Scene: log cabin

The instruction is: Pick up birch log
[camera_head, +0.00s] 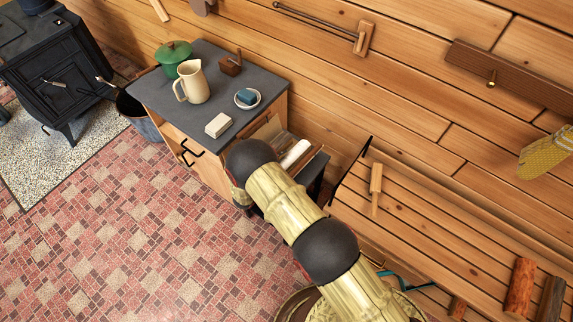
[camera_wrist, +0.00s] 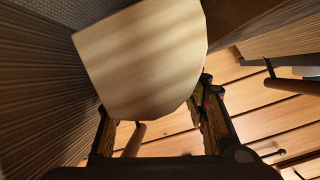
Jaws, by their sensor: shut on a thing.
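The birch log (camera_wrist: 140,60) fills the upper middle of the wrist view, its pale, D-shaped cut face toward the camera. My gripper (camera_wrist: 158,112) has a dark finger on each side of it and is shut on it. In the head view a small white piece (camera_head: 295,153) shows beside the cabinet, just past my arm; it looks like the same log. My arm hides most of that spot, and the fingers cannot be made out there.
The cabinet (camera_head: 245,125) carries a cream pitcher (camera_head: 193,82), a green pot (camera_head: 173,55) and a soap dish (camera_head: 247,99). A slatted bench (camera_head: 430,225) with a wooden-handled tool (camera_head: 376,180) stands right. Ridged walls (camera_wrist: 40,100) are close at left in the wrist view.

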